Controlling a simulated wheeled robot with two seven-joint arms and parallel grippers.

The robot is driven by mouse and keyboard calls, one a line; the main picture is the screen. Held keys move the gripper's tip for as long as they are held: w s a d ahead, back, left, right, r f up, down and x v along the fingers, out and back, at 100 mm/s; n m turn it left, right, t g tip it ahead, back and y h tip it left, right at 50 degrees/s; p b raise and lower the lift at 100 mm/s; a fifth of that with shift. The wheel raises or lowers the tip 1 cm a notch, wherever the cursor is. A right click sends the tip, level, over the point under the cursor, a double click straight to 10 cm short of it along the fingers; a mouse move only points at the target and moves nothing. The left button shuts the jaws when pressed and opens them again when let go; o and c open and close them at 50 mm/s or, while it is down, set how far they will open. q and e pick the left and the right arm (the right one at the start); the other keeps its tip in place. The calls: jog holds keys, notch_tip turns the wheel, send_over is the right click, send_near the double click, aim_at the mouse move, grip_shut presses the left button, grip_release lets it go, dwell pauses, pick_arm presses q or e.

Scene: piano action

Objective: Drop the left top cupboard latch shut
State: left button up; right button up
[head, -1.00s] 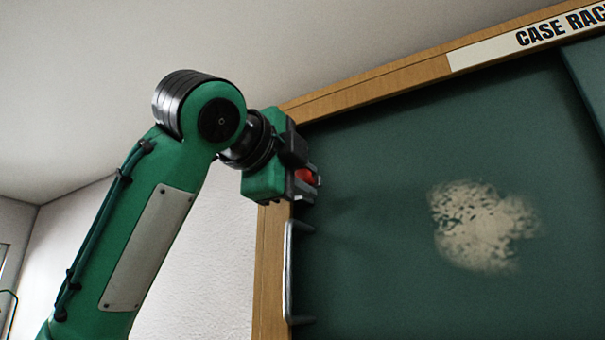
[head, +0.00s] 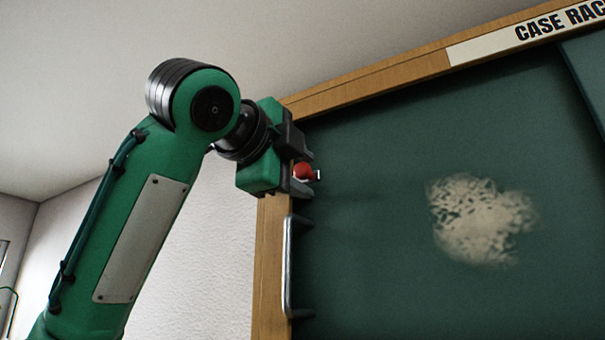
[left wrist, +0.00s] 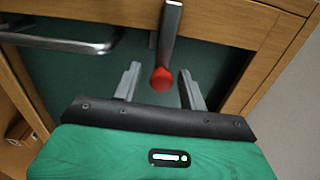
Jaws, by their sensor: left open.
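The left top cupboard latch is a grey metal bar (left wrist: 172,22) with a red knob (left wrist: 162,79) at its end. In the left wrist view the bar reaches from the wooden frame over the green door. My left gripper (left wrist: 160,86) is open, with its two grey fingers on either side of the red knob and gaps visible on both sides. In the head view my left gripper (head: 306,172) is at the cupboard's upper left corner, and the red knob (head: 302,170) shows between its fingers. The gripper partly hides the latch there. My right gripper is not in view.
A metal bar handle (head: 288,265) stands out from the green door (head: 370,260) just below my gripper. The wooden frame (head: 375,82) bounds the door at the top and left. A pale worn patch (head: 482,220) marks the door. The space left of the cupboard is clear.

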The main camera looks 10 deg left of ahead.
pick_arm(q)
jog(key=b+v, duration=0.5)
jog(key=v, duration=0.8)
jog(key=shift+s, duration=0.1)
